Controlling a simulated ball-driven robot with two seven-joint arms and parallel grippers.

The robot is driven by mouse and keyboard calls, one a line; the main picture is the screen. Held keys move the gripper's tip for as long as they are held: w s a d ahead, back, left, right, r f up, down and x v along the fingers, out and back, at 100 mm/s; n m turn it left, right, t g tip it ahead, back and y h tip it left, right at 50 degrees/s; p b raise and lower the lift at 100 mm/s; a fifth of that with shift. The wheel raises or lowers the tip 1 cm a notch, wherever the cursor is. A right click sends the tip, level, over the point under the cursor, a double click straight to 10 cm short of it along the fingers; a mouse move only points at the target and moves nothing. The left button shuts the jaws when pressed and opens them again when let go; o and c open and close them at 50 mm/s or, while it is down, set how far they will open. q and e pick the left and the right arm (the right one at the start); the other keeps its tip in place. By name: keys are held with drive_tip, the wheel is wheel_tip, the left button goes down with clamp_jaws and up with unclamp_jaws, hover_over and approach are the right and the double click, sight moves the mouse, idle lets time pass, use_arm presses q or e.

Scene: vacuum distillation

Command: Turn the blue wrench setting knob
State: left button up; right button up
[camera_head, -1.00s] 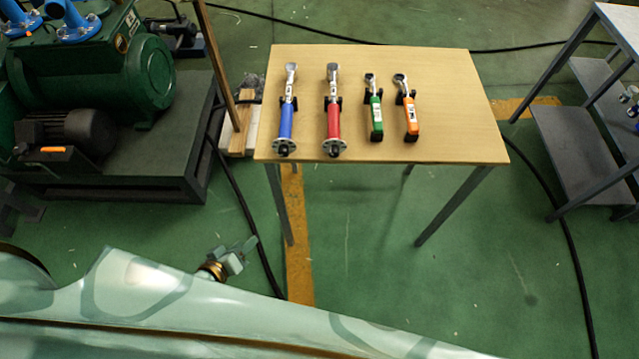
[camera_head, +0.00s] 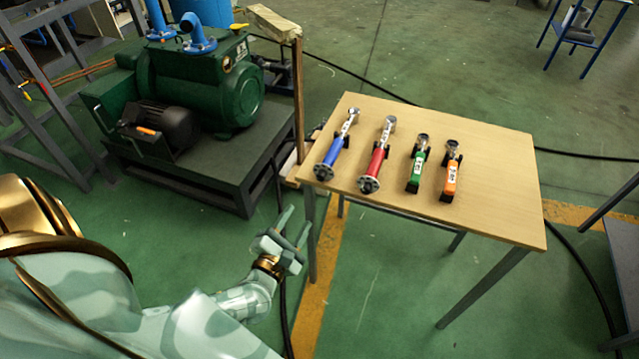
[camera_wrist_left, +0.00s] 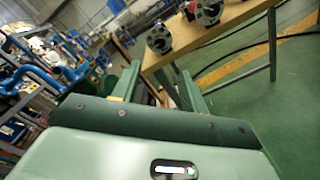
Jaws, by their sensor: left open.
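The blue wrench (camera_head: 336,147) lies on the wooden table, left of the other wrenches. Its round setting knob (camera_head: 323,172) is at the end near the table's front-left corner. In the left wrist view, the nearer round knob (camera_wrist_left: 159,38) shows at the table edge, apparently the blue wrench's. My left gripper (camera_head: 296,224) is open and empty, in front of the table's left corner and apart from the knob. Its two fingers (camera_wrist_left: 156,78) also show in the left wrist view, pointing toward the table edge. My right gripper is in neither view.
A red wrench (camera_head: 376,160), a green wrench (camera_head: 418,168) and an orange wrench (camera_head: 451,177) lie on the table (camera_head: 500,190). A wooden post (camera_head: 298,100) stands by its left side. A green pump (camera_head: 205,85) is at the left.

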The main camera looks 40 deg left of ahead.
sight(320, 179)
use_arm(q)
drive_tip(key=w+a, duration=0.1)
drive_tip(key=w, duration=0.3)
drive_tip(key=w+a+b, duration=0.1)
drive_tip(key=w, duration=0.4)
drive_tip(key=w+a+b, duration=0.1)
drive_tip(key=w, duration=0.3)
drive_tip(key=shift+w, duration=0.2)
clamp_jaws()
